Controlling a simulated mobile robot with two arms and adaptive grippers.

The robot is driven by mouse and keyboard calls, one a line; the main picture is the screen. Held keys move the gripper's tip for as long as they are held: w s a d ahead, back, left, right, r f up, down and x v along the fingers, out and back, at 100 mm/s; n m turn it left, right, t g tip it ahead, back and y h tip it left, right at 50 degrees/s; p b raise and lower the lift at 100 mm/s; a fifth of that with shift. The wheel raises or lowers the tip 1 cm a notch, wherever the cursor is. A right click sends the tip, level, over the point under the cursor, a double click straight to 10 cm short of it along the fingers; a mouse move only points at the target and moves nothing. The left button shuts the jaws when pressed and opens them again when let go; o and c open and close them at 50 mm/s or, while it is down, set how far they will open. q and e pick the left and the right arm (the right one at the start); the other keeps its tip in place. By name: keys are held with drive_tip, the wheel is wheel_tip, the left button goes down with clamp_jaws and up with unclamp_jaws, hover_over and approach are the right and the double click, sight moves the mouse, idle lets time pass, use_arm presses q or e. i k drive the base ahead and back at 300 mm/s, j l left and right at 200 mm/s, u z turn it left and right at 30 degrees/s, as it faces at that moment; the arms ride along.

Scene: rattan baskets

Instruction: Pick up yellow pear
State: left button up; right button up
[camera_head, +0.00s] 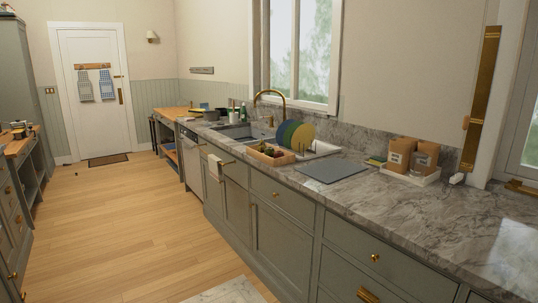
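I cannot make out a yellow pear clearly. A shallow light-wood tray (284,160) stands on the counter in front of the sink area. It holds small dark, reddish and yellowish items (268,150), perhaps fruit, too small to tell apart. Neither of my grippers is in view.
The marble counter (400,205) runs along the right, above grey-green cabinets. Plates (296,135) stand in a rack by the sink (238,132). A grey mat (331,171) lies near brown bags (412,155) in a white tray. The wooden floor (130,220) is mostly clear.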

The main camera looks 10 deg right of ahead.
sight(261, 146)
drive_tip(key=i+j+z, duration=0.15)
drive_tip(key=i, duration=0.45)
drive_tip(key=i+j+z, duration=0.15)
drive_tip(key=i, duration=0.4)
drive_tip(key=i+j+z, duration=0.15)
drive_tip(key=i, duration=0.4)
drive_tip(key=i+j+z, duration=0.15)
drive_tip(key=i+j, duration=0.15)
drive_tip(key=i, duration=0.25)
drive_tip(key=i+j+z, duration=0.15)
drive_tip(key=i+j, duration=0.2)
drive_tip(key=i, duration=0.2)
drive_tip(key=i+j+z, duration=0.1)
drive_tip(key=j+z, duration=0.45)
drive_tip(key=i+l, duration=0.05)
drive_tip(key=l, duration=0.05)
